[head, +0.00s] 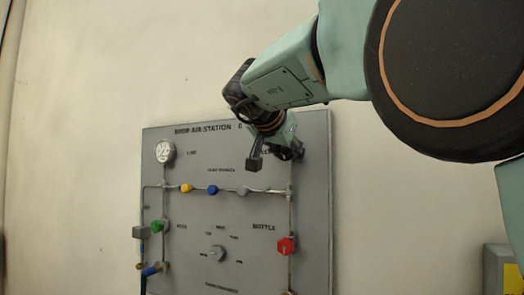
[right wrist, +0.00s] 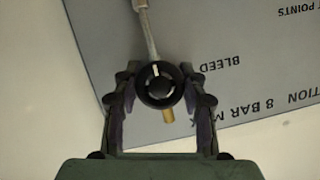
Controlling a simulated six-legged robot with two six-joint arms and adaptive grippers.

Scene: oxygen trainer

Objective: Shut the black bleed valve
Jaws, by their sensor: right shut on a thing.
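The black bleed valve is a round black knob (right wrist: 160,92) with a white mark, in the middle of the right wrist view. The white mark points up the picture, in line with the pipe (right wrist: 148,32). A short brass outlet (right wrist: 168,116) shows below the knob. My left gripper is not in view.
The panel also carries a gauge (head: 165,151), a green knob (head: 160,226), a red knob (head: 286,246) and a grey selector (head: 216,252). Yellow (head: 187,188) and blue (head: 212,190) fittings sit on the upper pipe. A yellow-and-grey box (head: 500,270) stands at the lower right.

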